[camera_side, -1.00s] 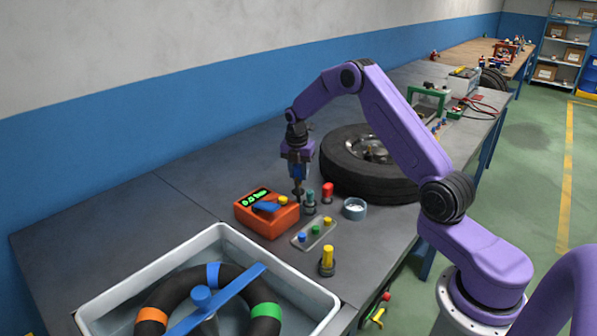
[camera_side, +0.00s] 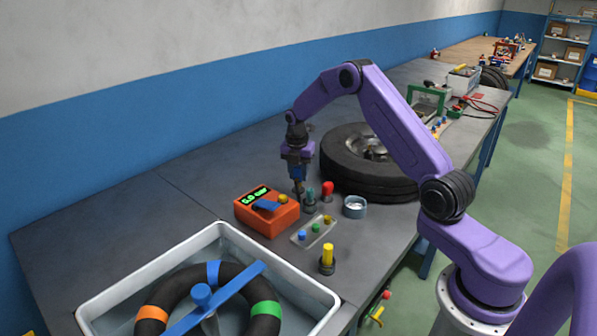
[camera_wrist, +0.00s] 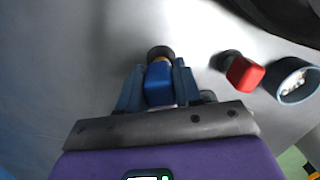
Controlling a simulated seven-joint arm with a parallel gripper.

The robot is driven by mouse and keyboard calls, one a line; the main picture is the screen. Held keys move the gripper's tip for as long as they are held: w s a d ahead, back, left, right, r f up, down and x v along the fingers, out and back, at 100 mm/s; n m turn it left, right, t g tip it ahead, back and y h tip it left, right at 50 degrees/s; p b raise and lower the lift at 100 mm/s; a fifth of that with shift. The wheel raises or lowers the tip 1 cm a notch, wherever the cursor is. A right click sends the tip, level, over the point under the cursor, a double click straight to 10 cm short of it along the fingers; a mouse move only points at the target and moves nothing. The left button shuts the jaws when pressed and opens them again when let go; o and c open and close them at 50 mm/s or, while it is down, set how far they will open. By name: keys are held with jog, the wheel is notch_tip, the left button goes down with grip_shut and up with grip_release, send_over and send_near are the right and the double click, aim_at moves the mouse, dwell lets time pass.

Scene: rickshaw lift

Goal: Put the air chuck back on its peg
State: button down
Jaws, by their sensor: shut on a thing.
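My gripper (camera_side: 298,180) points straight down over the bench, just behind the orange box. In the wrist view my gripper (camera_wrist: 157,85) has its two blue-grey fingers shut on a blue block-like piece (camera_wrist: 159,82), with a yellowish band and a dark round part at its far end. I take this piece to be the air chuck. In the side view the fingers mostly hide it, and its lower end is close to the bench. Whether it touches a peg or the bench I cannot tell. A teal-topped piece (camera_side: 310,194) in a dark round base stands just right of my gripper.
An orange box (camera_side: 266,220) with a green display, a red-topped piece (camera_side: 327,189), a small blue-grey cup (camera_side: 354,207), a plate with coloured caps (camera_side: 300,241) and a yellow-topped piece (camera_side: 327,257) stand close by. A tyre (camera_side: 385,186) lies behind. A white tub (camera_side: 90,302) stands front left.

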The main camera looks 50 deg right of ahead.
jog(key=shift+f, duration=0.8)
dwell(0.6)
jog(key=shift+c, duration=2.2)
grip_release()
jog(key=shift+r, duration=0.1)
jog(key=shift+r, duration=3.4)
